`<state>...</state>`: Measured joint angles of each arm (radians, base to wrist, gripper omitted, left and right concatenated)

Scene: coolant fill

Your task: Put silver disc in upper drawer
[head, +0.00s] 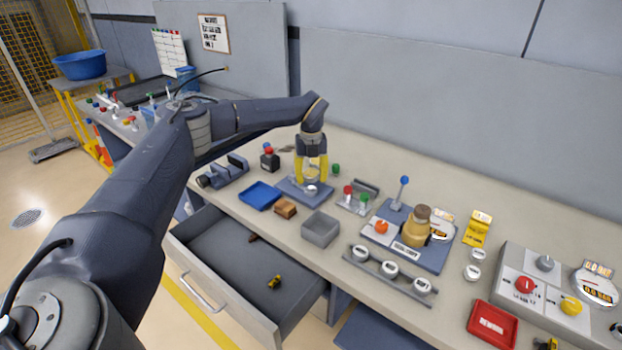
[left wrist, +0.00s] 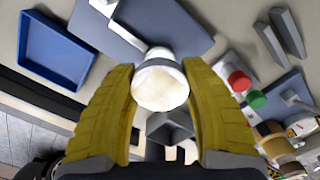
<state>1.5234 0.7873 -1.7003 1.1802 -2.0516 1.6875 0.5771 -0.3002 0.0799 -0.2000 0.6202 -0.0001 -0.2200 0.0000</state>
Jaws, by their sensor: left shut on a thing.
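My left gripper (head: 312,178), with yellow fingers, points down over a blue-grey plate (head: 292,188) on the bench. Its fingers are shut on a round, pale silver disc (left wrist: 160,84), seen between the fingertips in the left wrist view. In the head view the disc (head: 311,189) shows low between the fingers, close over the plate; I cannot tell whether it touches it. The upper drawer (head: 192,289) under the bench is pulled open to the left of the grey box. My right gripper is not in view.
A blue tray (head: 260,195), a brown block (head: 285,209) and an open grey box (head: 321,230) stand between plate and drawer. Red and green knobs (head: 348,190) stand right of the gripper.

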